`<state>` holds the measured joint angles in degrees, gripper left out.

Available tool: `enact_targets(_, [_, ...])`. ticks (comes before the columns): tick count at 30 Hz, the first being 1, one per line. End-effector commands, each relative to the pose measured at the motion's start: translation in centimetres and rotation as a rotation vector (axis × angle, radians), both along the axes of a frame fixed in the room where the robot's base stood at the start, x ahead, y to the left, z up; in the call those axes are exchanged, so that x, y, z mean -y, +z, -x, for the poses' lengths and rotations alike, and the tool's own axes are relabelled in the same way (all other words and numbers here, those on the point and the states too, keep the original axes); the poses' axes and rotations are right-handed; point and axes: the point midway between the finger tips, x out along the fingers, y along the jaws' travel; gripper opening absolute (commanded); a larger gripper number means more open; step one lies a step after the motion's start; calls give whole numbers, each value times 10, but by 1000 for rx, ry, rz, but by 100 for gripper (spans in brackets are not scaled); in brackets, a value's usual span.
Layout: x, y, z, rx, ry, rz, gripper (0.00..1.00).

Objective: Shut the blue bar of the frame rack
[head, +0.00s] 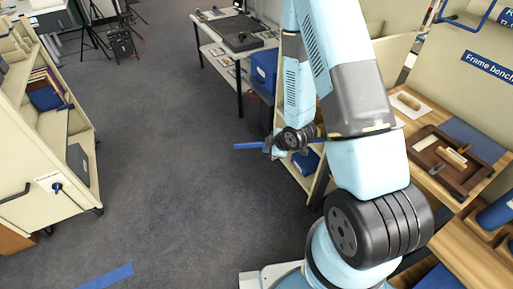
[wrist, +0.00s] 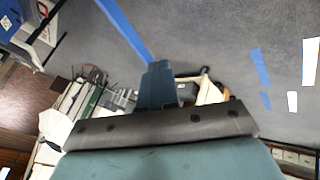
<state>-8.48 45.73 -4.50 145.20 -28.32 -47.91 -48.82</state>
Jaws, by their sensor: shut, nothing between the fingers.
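The blue bar (head: 248,146) shows in the head view as a short strip reaching out to the left over the aisle, beside the tip of my gripper (head: 268,146). The rack (head: 312,185), a pale open-fronted unit, stands just right of and below my gripper, partly hidden by my arm. In the wrist view my gripper's fingers (wrist: 156,68) are together and empty. A blue strip (wrist: 125,28) runs from the top edge down to the fingertips; I cannot tell whether it is the bar or floor tape, or whether the fingers touch it.
A shelf cart (head: 75,150) stands at the left. The grey carpet (head: 165,150) between is clear, with blue tape (head: 107,277) near the front. A wooden bench with a brown tray (head: 450,160) is at the right. A table (head: 236,38) stands at the back.

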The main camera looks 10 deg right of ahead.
Motion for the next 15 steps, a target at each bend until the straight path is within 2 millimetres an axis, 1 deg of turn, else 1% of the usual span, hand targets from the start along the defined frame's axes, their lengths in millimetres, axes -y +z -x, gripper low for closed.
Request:
enact_targets(4, [-3,-6,-1,1,8,-2,0])
enact_targets(8, [-7,-16,-7,1,7,-2,0])
enact_targets(15, [-20,-45,-24,0,7,-3,0])
